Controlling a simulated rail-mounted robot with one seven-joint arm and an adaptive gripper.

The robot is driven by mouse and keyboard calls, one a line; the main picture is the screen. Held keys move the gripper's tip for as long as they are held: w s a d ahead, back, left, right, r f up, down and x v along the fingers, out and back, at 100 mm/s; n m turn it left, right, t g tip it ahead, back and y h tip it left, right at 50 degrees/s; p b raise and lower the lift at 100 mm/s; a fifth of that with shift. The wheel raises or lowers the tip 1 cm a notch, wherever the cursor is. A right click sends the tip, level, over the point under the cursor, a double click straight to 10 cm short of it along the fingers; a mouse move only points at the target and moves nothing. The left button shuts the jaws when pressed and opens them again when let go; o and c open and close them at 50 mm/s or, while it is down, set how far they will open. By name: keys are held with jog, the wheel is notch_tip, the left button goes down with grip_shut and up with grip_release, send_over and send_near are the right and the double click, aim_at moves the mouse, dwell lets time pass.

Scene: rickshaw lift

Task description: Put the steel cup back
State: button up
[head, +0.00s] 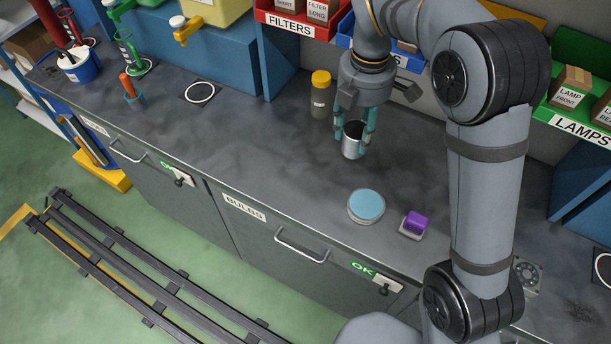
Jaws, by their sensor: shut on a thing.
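The steel cup (353,142) is a small shiny open-topped cylinder in the head view. My gripper (354,129) points down with its teal fingers around the cup's sides and is shut on it. The cup is upright, over the dark grey worktop (270,147); I cannot tell whether its base touches the top. Two white-ringed round marks show on the worktop, one at the left (200,91) and one at the far right edge (602,268). Both are empty.
A yellow-lidded jar (320,95) stands just left of my gripper. A blue-topped round tin (366,206) and a purple block (415,223) lie in front. The worktop's middle left is clear.

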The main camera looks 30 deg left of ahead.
jog(key=shift+s+a+f+p, duration=0.35)
jog(key=shift+s+a+f, duration=1)
jog(key=shift+f, duration=0.4)
jog(key=shift+s+a+f+p, duration=0.35)
jog(key=shift+s+a+f, duration=0.95)
jog(key=shift+f, duration=0.5)
jog(key=shift+s+a+f+p, duration=0.35)
jog(key=shift+s+a+f, duration=0.75)
jog(key=shift+a+f, duration=0.55)
jog(key=shift+d+f, duration=0.1)
jog(key=shift+d, duration=0.1)
jog(key=shift+f, duration=0.15)
jog(key=o, duration=1.2)
jog(key=shift+c, duration=0.2)
jog(key=shift+o, duration=0.2)
notch_tip(320, 180, up, 12)
jog(key=shift+r, duration=0.2)
